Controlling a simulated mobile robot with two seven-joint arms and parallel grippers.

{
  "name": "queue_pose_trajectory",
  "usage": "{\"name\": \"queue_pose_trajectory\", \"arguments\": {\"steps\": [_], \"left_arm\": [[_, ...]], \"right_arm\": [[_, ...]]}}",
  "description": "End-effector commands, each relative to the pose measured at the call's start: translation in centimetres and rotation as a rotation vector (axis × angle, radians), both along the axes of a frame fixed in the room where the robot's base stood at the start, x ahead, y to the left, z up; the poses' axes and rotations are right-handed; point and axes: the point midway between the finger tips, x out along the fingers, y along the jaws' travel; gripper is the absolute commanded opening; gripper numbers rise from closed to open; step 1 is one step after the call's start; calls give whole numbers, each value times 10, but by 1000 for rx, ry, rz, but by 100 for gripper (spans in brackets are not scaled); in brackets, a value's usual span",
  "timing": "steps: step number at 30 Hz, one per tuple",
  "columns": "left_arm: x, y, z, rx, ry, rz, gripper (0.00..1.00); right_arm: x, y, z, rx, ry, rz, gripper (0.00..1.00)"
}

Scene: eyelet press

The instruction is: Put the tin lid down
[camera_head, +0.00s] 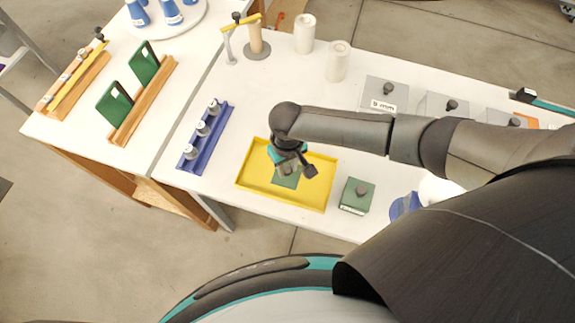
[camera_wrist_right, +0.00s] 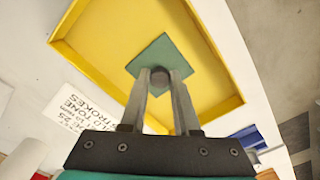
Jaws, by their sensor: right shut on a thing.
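The tin lid is a flat green square with a dark round knob; it shows over the yellow tray in the head view (camera_head: 285,181) and in the right wrist view (camera_wrist_right: 163,54). My right gripper (camera_head: 292,170) is shut on the lid's knob, seen between its two fingers in the right wrist view (camera_wrist_right: 159,78). The lid is inside the outline of the yellow tray (camera_head: 257,191). I cannot tell whether it touches the tray floor. A green tin (camera_head: 357,196) with a knob on top stands just right of the tray. My left gripper is not in view.
A blue rack (camera_head: 190,155) with several white-topped pieces lies left of the tray. Grey knobbed tins (camera_head: 384,93) stand behind my right arm. White rolls (camera_head: 338,61) stand at the back. A printed card (camera_wrist_right: 85,116) lies beside the tray. The table between rack and tray is bare.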

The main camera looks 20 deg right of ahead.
Motion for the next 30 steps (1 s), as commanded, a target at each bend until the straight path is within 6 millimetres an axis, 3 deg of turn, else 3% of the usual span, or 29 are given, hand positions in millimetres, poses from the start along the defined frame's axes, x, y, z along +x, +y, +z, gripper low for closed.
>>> {"name": "queue_pose_trajectory", "arguments": {"steps": [5,6,14,23,30], "left_arm": [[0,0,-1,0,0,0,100],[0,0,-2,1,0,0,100],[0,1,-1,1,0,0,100],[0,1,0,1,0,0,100],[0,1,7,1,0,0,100]], "right_arm": [[0,0,-3,0,1,-1,0],[0,0,-4,0,1,-1,31],[0,0,-3,0,0,-1,60],[0,-1,1,-1,0,-1,60],[1,0,30,2,-3,-1,60]]}}
